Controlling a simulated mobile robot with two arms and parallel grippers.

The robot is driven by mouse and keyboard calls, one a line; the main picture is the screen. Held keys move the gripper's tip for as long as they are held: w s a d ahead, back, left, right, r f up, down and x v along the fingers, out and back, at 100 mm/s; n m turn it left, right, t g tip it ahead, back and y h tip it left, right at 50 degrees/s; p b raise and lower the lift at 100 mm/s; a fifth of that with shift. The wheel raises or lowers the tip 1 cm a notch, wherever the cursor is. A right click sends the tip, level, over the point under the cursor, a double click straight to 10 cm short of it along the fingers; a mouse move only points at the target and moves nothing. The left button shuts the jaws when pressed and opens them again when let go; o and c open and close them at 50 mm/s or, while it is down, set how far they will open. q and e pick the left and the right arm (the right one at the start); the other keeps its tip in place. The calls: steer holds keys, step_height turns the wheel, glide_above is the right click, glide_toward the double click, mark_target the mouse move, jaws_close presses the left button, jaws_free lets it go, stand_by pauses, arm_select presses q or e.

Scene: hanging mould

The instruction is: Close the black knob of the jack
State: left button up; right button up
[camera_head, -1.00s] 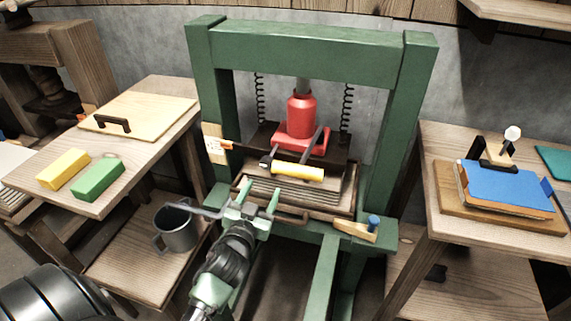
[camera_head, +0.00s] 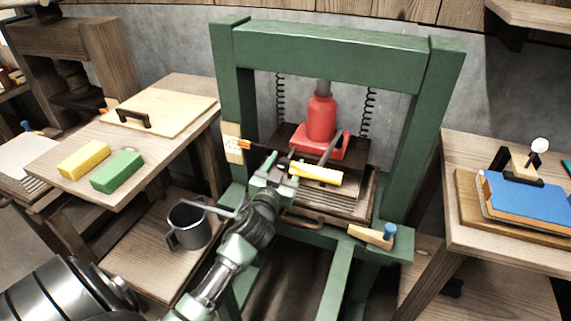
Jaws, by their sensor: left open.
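The red jack (camera_head: 321,118) stands upright inside the green press frame, on a dark plate above the stacked boards. A lever with a yellow grip (camera_head: 318,174) lies in front of it. A small black knob (camera_head: 284,162) shows in front of the jack, at the left of the yellow grip, partly hidden by my gripper. My left gripper (camera_head: 279,169) is open, with its fingertips right at the black knob; I cannot tell whether they touch it. My right gripper is not in view.
The green press frame (camera_head: 340,62) has posts on both sides and coil springs. A grey mug (camera_head: 188,226) stands on the lower shelf at left. Yellow (camera_head: 83,159) and green (camera_head: 117,172) blocks lie on the left table. A blue book (camera_head: 527,196) lies on the right table.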

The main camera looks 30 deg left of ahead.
arm_select(q)
jaws_close()
steer(key=m, duration=0.4)
steer(key=shift+p, duration=0.3)
steer(key=m, duration=0.5)
steer(key=shift+m, duration=0.3)
steer(key=m, duration=0.4)
steer(key=shift+m+t+h+p, duration=0.3)
steer(key=shift+p, duration=0.05)
steer(key=shift+m, duration=2.1)
steer(key=shift+f, duration=0.1)
